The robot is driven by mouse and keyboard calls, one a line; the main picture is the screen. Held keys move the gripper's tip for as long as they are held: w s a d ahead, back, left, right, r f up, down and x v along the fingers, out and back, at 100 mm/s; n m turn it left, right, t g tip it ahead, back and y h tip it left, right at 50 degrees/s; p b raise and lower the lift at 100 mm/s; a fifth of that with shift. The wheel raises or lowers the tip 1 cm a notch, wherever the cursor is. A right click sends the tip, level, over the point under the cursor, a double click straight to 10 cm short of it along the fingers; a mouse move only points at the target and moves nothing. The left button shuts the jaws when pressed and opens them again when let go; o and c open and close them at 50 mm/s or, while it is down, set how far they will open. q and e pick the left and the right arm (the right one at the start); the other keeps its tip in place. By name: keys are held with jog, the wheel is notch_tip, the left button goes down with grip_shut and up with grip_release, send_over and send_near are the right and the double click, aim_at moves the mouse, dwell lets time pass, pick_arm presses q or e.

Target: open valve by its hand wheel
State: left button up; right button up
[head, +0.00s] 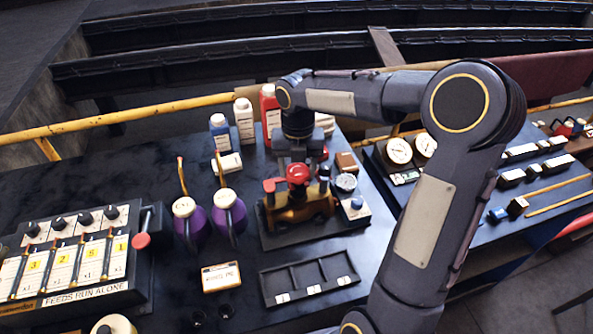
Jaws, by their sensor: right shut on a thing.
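The valve (300,208) is a brass-coloured body on a dark base plate in the middle of the bench. Its red hand wheel (298,174) shows on top, partly hidden by my gripper. My right gripper (298,166) reaches down from above and is shut on the hand wheel; its fingertips are hard to make out at this size. A red part (270,185) juts out at the valve's left side. My left gripper is not in view.
Two purple oil cans (190,222) stand left of the valve, with bottles (244,120) behind. A divided black tray (310,277) and a small labelled box (221,276) lie in front. A lever panel (70,255) fills the left.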

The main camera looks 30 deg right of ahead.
jog(key=shift+r+n+p, duration=0.25)
jog(key=shift+n+p, duration=0.6)
jog(key=shift+n, duration=0.05)
jog(key=shift+n+p, duration=0.65)
jog(key=shift+n, duration=0.25)
jog(key=shift+f+n, duration=0.1)
jog(key=shift+n, duration=0.3)
jog(key=shift+f+n, duration=0.1)
jog(key=shift+n, duration=0.5)
jog(key=o, duration=1.1)
jog(key=shift+f, duration=0.1)
jog(key=shift+c, duration=1.1)
